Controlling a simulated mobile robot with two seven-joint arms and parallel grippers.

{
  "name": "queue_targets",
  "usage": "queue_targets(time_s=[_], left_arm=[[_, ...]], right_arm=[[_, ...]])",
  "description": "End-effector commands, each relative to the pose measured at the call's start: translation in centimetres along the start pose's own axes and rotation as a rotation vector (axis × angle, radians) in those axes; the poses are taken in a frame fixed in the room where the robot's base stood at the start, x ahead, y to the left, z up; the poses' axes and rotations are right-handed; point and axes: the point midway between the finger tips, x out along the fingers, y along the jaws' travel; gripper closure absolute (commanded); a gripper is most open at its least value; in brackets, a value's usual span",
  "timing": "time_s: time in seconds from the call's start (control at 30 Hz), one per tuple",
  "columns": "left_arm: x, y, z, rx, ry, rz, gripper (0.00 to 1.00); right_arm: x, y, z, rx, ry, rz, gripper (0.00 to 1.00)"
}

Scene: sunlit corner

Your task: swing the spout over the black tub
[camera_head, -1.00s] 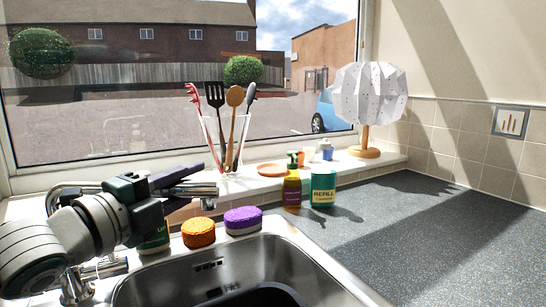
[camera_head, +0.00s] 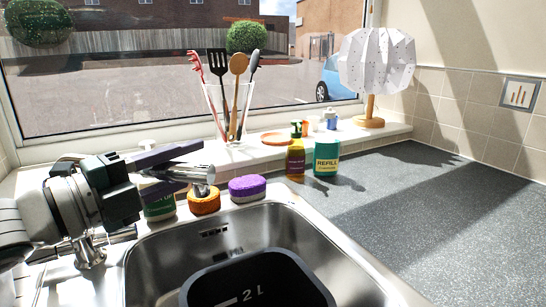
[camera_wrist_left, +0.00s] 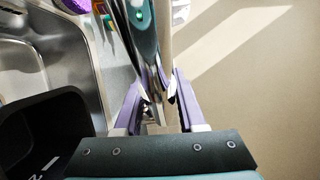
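The black tub (camera_head: 262,272), marked "2 L", stands in the steel sink; it also shows at the lower left of the left wrist view (camera_wrist_left: 42,125). The chrome spout (camera_head: 202,173) ends behind the sink's back left corner, in front of the orange sponge in the picture, to the left of the tub and not over it. My left gripper (camera_head: 190,163) has its purple fingers spread apart at the spout. In the left wrist view the fingers (camera_wrist_left: 157,95) stand on either side of shiny metal, with gaps beside it. Its contact with the spout is unclear. My right gripper is out of view.
An orange sponge (camera_head: 204,203), a purple sponge (camera_head: 247,187) and a green container (camera_head: 160,207) stand behind the sink. A soap bottle (camera_head: 296,160) and a teal refill pack (camera_head: 326,158) are to their right. A utensil jar (camera_head: 226,115) and lamp (camera_head: 376,62) stand on the sill. The right counter is clear.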

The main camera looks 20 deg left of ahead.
Motion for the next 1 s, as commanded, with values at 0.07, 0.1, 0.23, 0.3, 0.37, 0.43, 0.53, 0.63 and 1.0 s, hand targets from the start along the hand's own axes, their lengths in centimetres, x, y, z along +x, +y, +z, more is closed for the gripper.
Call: queue_targets(time_s=[0.07, 0.1, 0.23, 0.3, 0.37, 0.43, 0.53, 0.63, 1.0], left_arm=[[0.0, 0.0, 0.0, 0.0, 0.0, 0.0, 0.5], [0.0, 0.0, 0.0, 0.0, -0.001, 0.0, 0.46], [0.0, 0.0, 0.0, 0.0, -0.001, -0.001, 0.36], [0.0, 0.0, 0.0, 0.0, -0.001, -0.001, 0.36], [0.0, 0.0, 0.0, 0.0, -0.001, -0.001, 0.36], [0.0, 0.0, 0.0, 0.0, -0.001, -0.001, 0.36], [-0.4, 0.0, 0.0, -0.001, -0.001, -0.001, 0.36], [-1.5, 0.1, 0.0, -0.002, -0.002, 0.002, 0.36], [-7.5, 0.1, 0.0, -0.001, -0.001, 0.004, 0.36]], right_arm=[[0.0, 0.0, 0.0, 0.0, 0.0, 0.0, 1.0], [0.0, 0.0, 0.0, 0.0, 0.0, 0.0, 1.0], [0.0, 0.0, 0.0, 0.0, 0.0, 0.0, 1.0], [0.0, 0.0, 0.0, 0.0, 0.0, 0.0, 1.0], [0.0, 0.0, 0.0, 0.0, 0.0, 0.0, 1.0], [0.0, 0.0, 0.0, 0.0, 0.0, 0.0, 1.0], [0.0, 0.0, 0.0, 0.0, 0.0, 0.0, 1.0], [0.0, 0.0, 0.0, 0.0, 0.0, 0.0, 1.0], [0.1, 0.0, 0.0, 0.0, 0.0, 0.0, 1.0]])
